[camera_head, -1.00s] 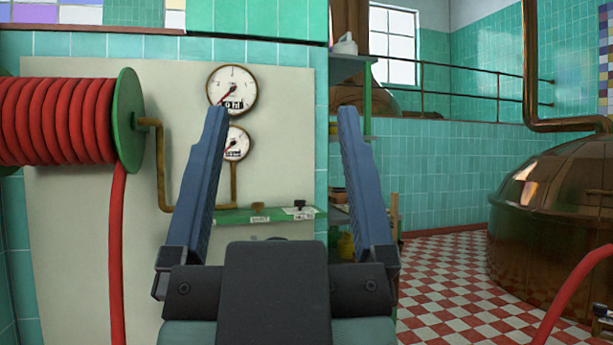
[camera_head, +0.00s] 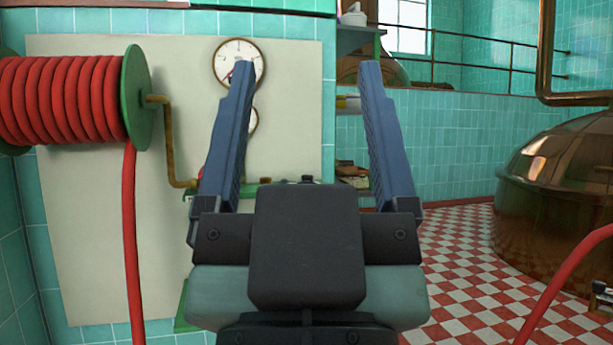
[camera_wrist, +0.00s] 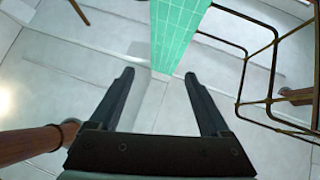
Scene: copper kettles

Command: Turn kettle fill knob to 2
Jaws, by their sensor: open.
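My gripper (camera_head: 307,68) is open and empty, its two blue fingers pointing up in the head view. The wrist view shows it open too (camera_wrist: 159,75). No fill knob can be made out for certain. A small dark knob-like piece (camera_head: 307,179) shows just above my wrist, by a green ledge that my gripper mostly hides. The upper round gauge (camera_head: 238,57) is on the pale wall panel, behind the left fingertip. The lower gauge (camera_head: 253,121) is mostly hidden by the left finger. A large copper kettle (camera_head: 565,205) stands at the right.
A red hose reel (camera_head: 70,100) with a green end disc is at the left, its hose hanging down. A shelf (camera_head: 358,42) stands behind the right finger. Checkered floor (camera_head: 460,260) is open at right; another red hose (camera_head: 570,280) crosses lower right.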

